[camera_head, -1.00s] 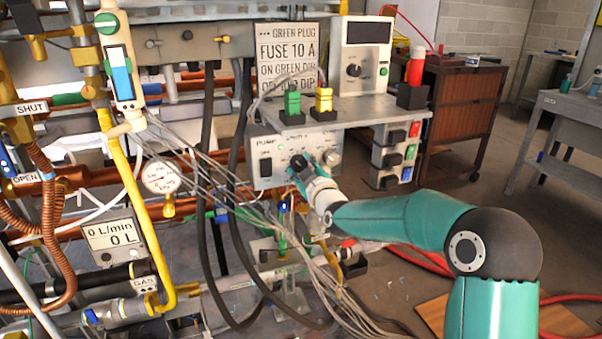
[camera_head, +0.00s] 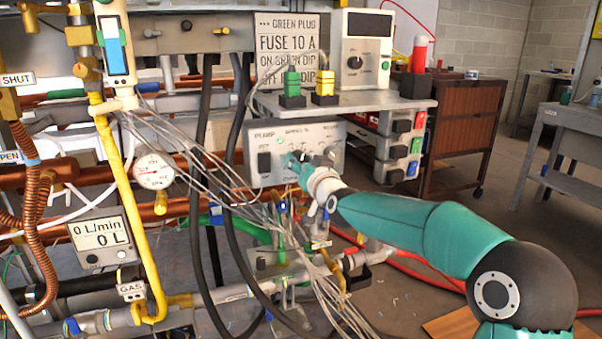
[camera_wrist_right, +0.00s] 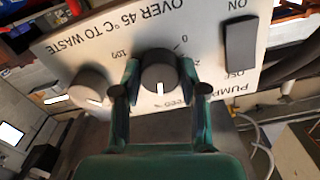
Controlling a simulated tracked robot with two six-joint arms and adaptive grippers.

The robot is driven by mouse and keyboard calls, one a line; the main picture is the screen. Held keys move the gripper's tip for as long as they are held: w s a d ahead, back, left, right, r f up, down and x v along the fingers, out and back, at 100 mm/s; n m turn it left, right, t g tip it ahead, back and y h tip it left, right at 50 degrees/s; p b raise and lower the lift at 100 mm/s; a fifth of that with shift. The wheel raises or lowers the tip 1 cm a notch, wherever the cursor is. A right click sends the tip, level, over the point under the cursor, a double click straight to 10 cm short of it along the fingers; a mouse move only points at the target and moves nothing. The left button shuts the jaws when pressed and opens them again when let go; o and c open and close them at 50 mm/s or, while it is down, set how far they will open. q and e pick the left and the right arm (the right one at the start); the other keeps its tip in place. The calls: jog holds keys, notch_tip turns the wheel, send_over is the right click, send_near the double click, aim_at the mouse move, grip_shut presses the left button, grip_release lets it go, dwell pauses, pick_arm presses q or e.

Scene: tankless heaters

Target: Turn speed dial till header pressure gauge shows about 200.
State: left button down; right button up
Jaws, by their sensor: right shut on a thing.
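The pump panel (camera_head: 330,150) is a pale box below the bench shelf. Its black speed dial (camera_wrist_right: 160,72) has a white pointer mark and printed numbers around it, and the wrist view shows it upside down. My right gripper (camera_wrist_right: 158,74) is shut on this dial, one finger on each side. In the head view the right gripper (camera_head: 299,165) covers most of the dial. My left gripper is not in view.
A second knob (camera_wrist_right: 90,84) and a black switch (camera_wrist_right: 240,48) flank the dial. Loose grey wires (camera_head: 215,165) and black hoses hang left of the panel. A meter (camera_head: 100,238) reads 0 L/min. Red hoses lie on the floor at right.

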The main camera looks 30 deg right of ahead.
jog(key=shift+a+f+m+b, duration=0.15)
jog(key=shift+m+b, duration=0.65)
jog(key=shift+m, duration=0.7)
jog(key=shift+d+f+m+b, duration=0.15)
jog(key=shift+m+b, duration=0.65)
jog(key=shift+m, duration=0.7)
jog(key=shift+a, duration=0.1)
jog(key=o, duration=1.1)
jog(key=shift+r, duration=0.1)
jog(key=shift+o, duration=0.2)
jog(key=shift+s+r, duration=0.1)
